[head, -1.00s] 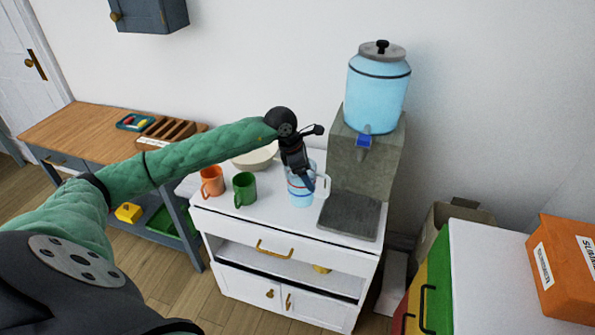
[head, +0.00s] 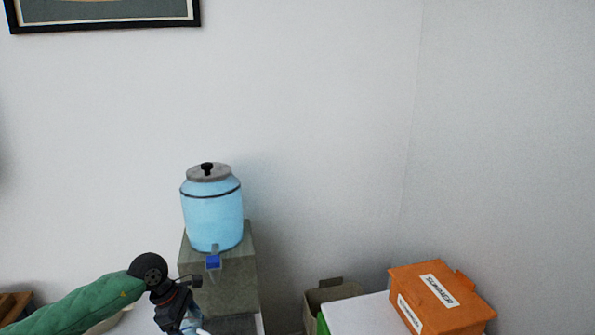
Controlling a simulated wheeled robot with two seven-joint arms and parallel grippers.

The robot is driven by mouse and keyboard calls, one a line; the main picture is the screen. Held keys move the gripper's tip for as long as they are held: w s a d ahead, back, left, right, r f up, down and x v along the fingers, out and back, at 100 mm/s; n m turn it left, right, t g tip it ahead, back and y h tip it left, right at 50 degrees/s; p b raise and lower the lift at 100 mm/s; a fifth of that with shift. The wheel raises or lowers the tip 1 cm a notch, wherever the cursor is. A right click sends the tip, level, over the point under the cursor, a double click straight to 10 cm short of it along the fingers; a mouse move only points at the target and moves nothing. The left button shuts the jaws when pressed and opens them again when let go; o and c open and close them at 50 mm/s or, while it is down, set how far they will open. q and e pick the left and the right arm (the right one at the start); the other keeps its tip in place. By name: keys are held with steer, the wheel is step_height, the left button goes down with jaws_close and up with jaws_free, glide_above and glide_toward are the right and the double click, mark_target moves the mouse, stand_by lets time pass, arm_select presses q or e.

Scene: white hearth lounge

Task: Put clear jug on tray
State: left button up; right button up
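My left gripper (head: 180,328) comes in at the bottom left, pointing down, with its fingertips at or below the picture's edge. A small pale-blue, clear piece beside its fingers looks like the top of the clear jug (head: 200,331); the rest of the jug is cut off. I cannot tell whether the fingers are closed on it. No tray can be made out for certain in this view. My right gripper is not in view.
A blue water dispenser (head: 212,218) with a blue tap stands on a grey stone block (head: 228,285) just right of my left gripper. An orange box (head: 440,300) sits on a white top (head: 360,314) at the lower right, near an open cardboard box (head: 333,291).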

arm_select(q)
steer(key=d+m+g, duration=0.1)
steer(key=m, duration=0.2)
steer(key=s+d+f+m+g+y, duration=0.1)
steer(key=d+m, duration=0.1)
steer(key=m, duration=0.1)
steer(key=s+d+f+m+g, duration=0.1)
steer(key=d+m, duration=0.1)
steer(key=m, duration=0.2)
steer(key=shift+s+d+y, duration=0.15)
steer(key=shift+s+y, duration=0.05)
steer(key=shift+y, duration=0.2)
steer(key=m, duration=0.2)
steer(key=d+m+g+y, duration=0.1)
steer(key=shift+s+f, duration=0.3)
steer(key=shift+s, duration=0.1)
steer(key=shift+s+d+f+m+y, duration=0.1)
steer(key=shift+s+m+y, duration=0.15)
steer(key=shift+m, duration=0.6)
steer(key=shift+s+d+f+m+y, duration=0.1)
steer(key=shift+s+f+m+y, duration=0.2)
steer(key=shift+m, duration=0.6)
steer(key=shift+s+r+m+y, duration=0.1)
steer(key=shift+m+y, duration=0.25)
steer(key=shift+m, duration=0.5)
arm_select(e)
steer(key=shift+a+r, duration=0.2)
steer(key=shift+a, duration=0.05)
arm_select(q)
steer(key=shift+g, duration=0.3)
